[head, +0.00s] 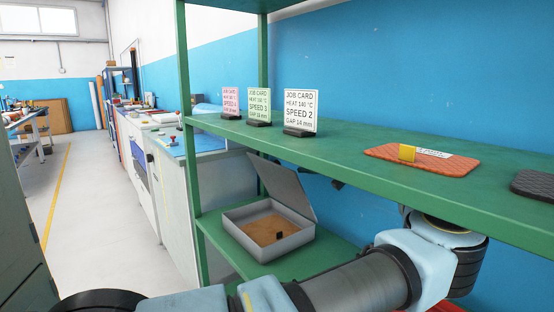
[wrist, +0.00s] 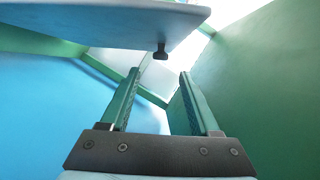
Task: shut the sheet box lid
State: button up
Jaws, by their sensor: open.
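The grey sheet box (head: 245,246) stands on the lower green shelf in the head view. Brown sheet material (head: 268,228) and a small dark piece (head: 279,236) show inside the box. In the wrist view, a pale blue-grey panel, which looks like the lid (wrist: 105,18), crosses the top, with a dark knob (wrist: 160,53) at its edge. My gripper (wrist: 159,73) is open and empty, fingers apart below that knob. In the head view the upper shelf mostly hides my gripper; a dark part shows behind the lid.
The green upper shelf (head: 345,172) runs above the box and my arm. It carries several job cards (head: 300,110) and an orange pad (head: 420,161) with a yellow block. A green post (head: 190,160) stands left of the box. A blue wall is behind.

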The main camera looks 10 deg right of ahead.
jog(key=p, duration=0.2)
send_over(284, 183)
jog(key=w+a, duration=0.1)
jog(key=w, duration=0.3)
jog(key=shift+a+f, duration=0.15)
jog(key=shift+f, duration=0.65)
grip_shut()
dwell(0.5)
